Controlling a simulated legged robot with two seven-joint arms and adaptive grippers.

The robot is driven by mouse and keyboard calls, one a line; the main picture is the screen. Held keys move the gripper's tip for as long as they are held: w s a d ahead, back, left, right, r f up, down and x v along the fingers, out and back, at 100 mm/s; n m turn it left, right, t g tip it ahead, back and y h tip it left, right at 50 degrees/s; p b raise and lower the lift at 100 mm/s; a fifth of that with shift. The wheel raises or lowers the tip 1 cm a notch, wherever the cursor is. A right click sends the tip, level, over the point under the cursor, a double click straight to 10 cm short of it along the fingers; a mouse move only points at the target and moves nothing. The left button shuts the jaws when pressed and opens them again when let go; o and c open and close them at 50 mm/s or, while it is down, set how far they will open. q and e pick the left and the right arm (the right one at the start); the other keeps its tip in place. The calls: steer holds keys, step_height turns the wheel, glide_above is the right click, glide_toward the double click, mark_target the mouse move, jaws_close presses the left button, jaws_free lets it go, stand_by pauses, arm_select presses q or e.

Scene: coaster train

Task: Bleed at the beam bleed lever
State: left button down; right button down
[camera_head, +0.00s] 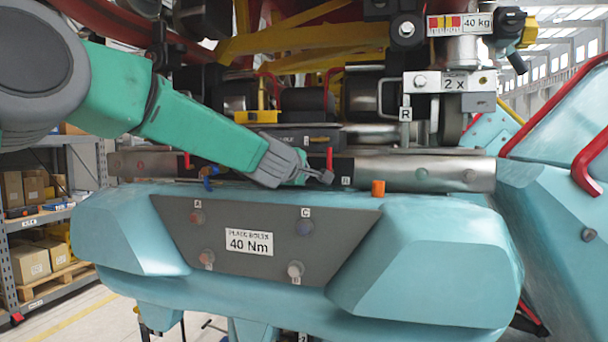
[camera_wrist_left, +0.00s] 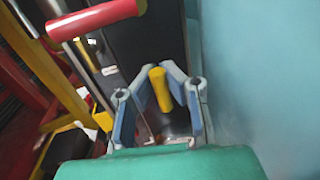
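My left gripper (camera_head: 318,176) reaches in from the left to the metal beam (camera_head: 440,174), beside a thin upright red lever (camera_head: 329,159). In the left wrist view, a yellow handle (camera_wrist_left: 160,88) stands between the two blue-grey fingers of my left gripper (camera_wrist_left: 158,84). The fingers are partly spread, one on each side of the handle, with a small gap on at least one side. Whether either finger touches it cannot be told. In the head view my gripper hides this handle. My right gripper is out of view.
In the left wrist view a thick red handle (camera_wrist_left: 95,18) is close at the upper left, and a teal wall (camera_wrist_left: 265,70) fills the right. A blue lever (camera_head: 208,180), another red lever (camera_head: 187,161) and an orange cylinder (camera_head: 378,188) line the beam. The teal body (camera_head: 440,270) bulges below.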

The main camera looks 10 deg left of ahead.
arm_select(q)
steer(key=shift+d+f, duration=0.15)
steer(key=shift+f, duration=0.1)
steer(key=c, duration=1.9)
jaws_free()
steer(key=shift+s, duration=0.2)
steer(key=shift+o, duration=0.2)
steer(key=shift+s+r, duration=0.25)
steer(key=shift+r, duration=0.05)
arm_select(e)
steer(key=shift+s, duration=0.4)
arm_select(q)
steer(key=s, duration=0.3)
steer(key=s+r, duration=0.1)
steer(key=s, duration=0.3)
steer(key=s+r, duration=0.1)
steer(key=s, duration=0.2)
steer(key=shift+s+a, duration=0.25)
steer(key=shift+s, duration=0.15)
steer(key=shift+s+r, duration=0.15)
steer(key=shift+s, duration=0.35)
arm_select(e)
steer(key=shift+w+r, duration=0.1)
